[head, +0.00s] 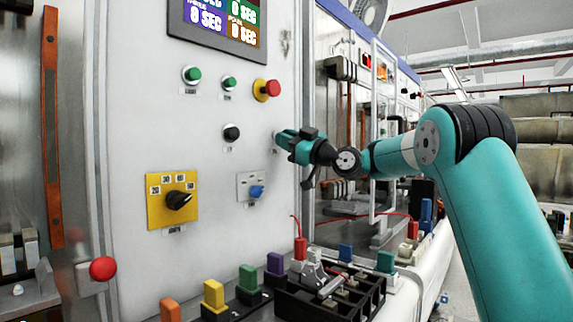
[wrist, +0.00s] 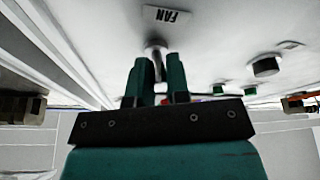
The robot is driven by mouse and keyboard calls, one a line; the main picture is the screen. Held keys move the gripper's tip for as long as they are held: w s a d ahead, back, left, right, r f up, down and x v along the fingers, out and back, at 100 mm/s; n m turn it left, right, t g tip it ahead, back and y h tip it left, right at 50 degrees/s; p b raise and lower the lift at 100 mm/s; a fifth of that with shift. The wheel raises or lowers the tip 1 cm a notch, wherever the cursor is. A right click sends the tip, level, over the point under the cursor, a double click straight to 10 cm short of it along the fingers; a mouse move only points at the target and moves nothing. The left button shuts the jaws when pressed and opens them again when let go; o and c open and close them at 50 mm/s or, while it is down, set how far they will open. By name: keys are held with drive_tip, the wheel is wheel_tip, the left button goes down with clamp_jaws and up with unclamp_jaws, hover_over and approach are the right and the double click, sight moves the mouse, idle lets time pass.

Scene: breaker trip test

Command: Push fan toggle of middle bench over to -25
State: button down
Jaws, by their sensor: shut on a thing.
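The fan toggle (wrist: 156,47) is a small metallic switch on the white panel beside the FAN label (wrist: 167,15), which appears upside down in the wrist view. My gripper (wrist: 160,72) is at the toggle, its two teal fingers on either side of it and shut on it. In the head view my gripper (head: 280,138) reaches the right part of the white panel face (head: 215,130). There the fingers hide the toggle, and its tilt cannot be told.
Left of my gripper on the panel are a black knob (head: 231,133), a red button on yellow (head: 267,90) and green buttons (head: 191,75). A blue knob (head: 257,191) and a yellow-plated rotary switch (head: 178,200) sit lower. Coloured terminals (head: 249,279) stand below.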

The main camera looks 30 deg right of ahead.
drive_tip(key=shift+w+f+t+y+b, duration=0.1)
drive_tip(key=shift+f+t+y+b, duration=0.5)
drive_tip(key=shift+b, duration=1.25)
drive_tip(key=shift+r+t+b, duration=0.25)
drive_tip(key=shift+t+b, duration=0.05)
drive_tip(key=shift+b, duration=0.1)
drive_tip(key=c, duration=1.1)
unclamp_jaws()
drive_tip(key=b+v, duration=1)
drive_tip(key=v, duration=0.7)
drive_tip(key=shift+s, duration=0.2)
